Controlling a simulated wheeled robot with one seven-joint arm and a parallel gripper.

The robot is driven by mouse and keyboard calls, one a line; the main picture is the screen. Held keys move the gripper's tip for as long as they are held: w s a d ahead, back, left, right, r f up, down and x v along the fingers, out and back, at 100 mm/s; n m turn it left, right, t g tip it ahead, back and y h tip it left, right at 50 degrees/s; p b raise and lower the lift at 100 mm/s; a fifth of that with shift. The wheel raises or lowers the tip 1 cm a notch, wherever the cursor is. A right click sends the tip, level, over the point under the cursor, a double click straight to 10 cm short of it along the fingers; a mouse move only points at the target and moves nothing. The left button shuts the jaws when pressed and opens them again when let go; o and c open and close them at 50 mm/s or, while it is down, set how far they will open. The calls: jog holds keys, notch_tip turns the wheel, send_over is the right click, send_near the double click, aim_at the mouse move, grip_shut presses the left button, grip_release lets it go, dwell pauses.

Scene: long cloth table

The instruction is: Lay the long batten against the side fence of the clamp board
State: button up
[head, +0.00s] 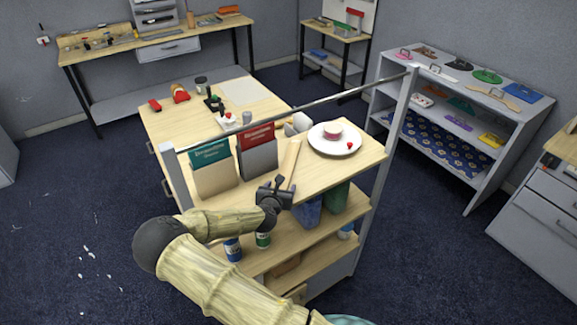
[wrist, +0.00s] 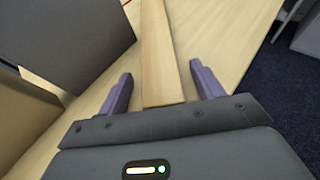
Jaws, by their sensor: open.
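The long batten (head: 291,158) is a pale wooden strip lying on the wooden table top, near its front edge. In the wrist view the batten (wrist: 157,45) runs away from me between my two purple fingers. My gripper (wrist: 163,86) is open, with one finger on each side of the batten and a visible gap at both sides. In the head view my gripper (head: 279,186) is at the batten's near end, over the table's front edge. I cannot make out the clamp board or its side fence for sure in either view.
Two brochure holders (head: 213,172) (head: 257,150) stand left of the batten. A white plate (head: 334,139) with a pink item lies to its right. A grey rail (head: 290,107) on posts crosses above the table. Shelves (head: 315,249) holding cans are below.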

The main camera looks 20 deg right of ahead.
jog(key=c, duration=1.2)
jog(key=shift+c, duration=0.2)
jog(key=shift+r, duration=0.1)
jog(key=shift+r+b, duration=0.5)
notch_tip(320, 180, up, 2)
jog(key=shift+b, duration=0.65)
jog(key=s+a+b, duration=0.2)
jog(key=s+a, duration=0.2)
jog(key=s, duration=0.4)
jog(key=s+a+b, duration=0.3)
jog(key=s+a, duration=0.1)
jog(key=s, duration=0.4)
jog(key=shift+r+b, duration=0.2)
jog(key=shift+b, duration=0.15)
jog(key=shift+a+f, duration=0.1)
